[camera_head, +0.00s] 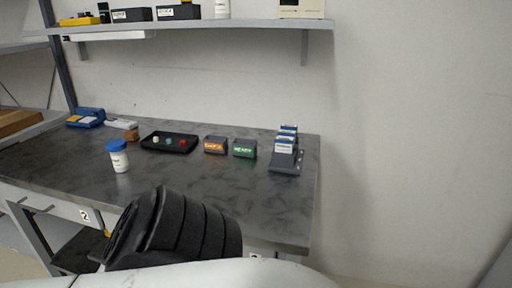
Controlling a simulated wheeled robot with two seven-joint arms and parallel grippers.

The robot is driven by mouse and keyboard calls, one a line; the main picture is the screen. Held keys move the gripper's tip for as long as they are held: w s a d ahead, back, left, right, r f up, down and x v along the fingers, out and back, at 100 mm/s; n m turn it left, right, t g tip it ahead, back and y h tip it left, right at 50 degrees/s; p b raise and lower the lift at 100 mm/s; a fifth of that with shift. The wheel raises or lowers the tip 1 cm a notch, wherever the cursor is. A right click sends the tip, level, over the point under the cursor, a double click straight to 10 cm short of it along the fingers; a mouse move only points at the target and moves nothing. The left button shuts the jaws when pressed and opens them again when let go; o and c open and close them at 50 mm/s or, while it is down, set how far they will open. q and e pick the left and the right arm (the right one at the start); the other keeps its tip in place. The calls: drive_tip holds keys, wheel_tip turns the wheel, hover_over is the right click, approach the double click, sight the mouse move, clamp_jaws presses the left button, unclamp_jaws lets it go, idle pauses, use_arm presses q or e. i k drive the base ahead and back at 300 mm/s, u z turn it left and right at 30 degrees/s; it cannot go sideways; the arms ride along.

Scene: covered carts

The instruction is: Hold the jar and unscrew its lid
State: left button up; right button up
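A white jar (121,162) with a label and a blue lid (117,145) stands upright on the left part of the dark grey table (215,192). The lid sits on top of the jar. A large black and white part of my own body fills the bottom middle of the view, in front of the table. No gripper fingers can be made out, and nothing touches the jar.
Blue items (88,114) lie at the back left. A wall shelf (250,23) hangs above.

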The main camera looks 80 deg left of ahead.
sight(121, 161)
drive_tip(key=z, duration=0.15)
drive_tip(key=k, duration=2)
drive_tip(key=u, duration=0.65)
